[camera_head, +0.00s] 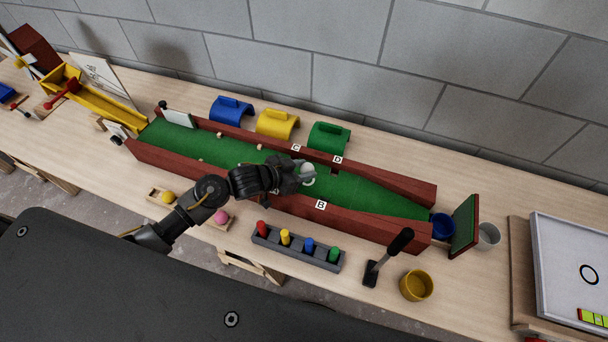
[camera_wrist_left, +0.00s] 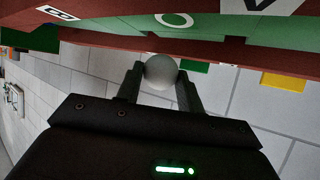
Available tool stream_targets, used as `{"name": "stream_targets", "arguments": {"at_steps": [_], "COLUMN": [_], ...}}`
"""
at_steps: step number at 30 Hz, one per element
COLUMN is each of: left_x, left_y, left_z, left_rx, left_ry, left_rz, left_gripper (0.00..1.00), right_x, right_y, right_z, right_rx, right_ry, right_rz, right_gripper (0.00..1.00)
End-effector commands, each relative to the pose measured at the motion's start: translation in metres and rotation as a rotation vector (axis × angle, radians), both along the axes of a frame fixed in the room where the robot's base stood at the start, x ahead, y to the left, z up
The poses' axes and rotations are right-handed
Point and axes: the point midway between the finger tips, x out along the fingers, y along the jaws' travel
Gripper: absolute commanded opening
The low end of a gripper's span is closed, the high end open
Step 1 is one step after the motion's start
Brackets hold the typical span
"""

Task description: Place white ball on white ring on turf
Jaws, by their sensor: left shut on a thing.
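The white ball (camera_head: 306,168) is held between the fingertips of my left gripper (camera_head: 304,172), over the green turf (camera_head: 375,193) of the long lane. In the left wrist view the ball (camera_wrist_left: 160,72) sits between the two fingers of my left gripper (camera_wrist_left: 160,85), which is shut on it. The white ring (camera_head: 309,183) lies on the turf close by the ball and is partly hidden by the gripper in the head view. My right gripper is not in view.
Red-brown battens (camera_head: 395,187) wall the lane on both long sides. Blue (camera_head: 231,109), yellow (camera_head: 277,123) and green (camera_head: 328,137) arches stand behind it. A grey peg rack (camera_head: 296,247), a black-handled tool (camera_head: 388,256) and a yellow cup (camera_head: 416,285) stand in front.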

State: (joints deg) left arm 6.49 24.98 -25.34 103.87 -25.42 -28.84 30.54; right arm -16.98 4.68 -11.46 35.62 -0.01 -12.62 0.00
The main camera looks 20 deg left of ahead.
Motion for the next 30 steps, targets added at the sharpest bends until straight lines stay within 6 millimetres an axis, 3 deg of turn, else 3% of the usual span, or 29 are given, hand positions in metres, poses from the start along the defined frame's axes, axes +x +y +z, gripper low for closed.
{"name": "stream_targets", "arguments": {"at_steps": [7, 15, 27, 28, 30], "left_x": [0.006, 0.008, 0.008, 0.008, 0.008], "left_y": [-0.001, -0.001, -0.001, -0.001, -0.001], "left_z": [-0.007, -0.038, -0.044, -0.043, -0.043], "left_rx": [-0.001, -0.001, 0.001, 0.001, 0.001], "left_ry": [-0.001, 0.001, -0.001, -0.001, -0.001], "left_rz": [-0.001, 0.000, 0.000, 0.000, 0.000], "left_gripper": [0.15, 0.15, 0.15, 0.41, 0.50], "right_x": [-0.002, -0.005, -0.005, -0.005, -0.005], "right_y": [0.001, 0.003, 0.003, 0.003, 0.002], "right_z": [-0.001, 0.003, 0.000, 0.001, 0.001], "right_rx": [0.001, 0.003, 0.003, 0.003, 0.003], "right_ry": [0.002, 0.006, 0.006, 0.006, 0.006], "right_rz": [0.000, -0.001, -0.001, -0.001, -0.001], "right_gripper": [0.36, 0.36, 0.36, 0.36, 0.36]}}
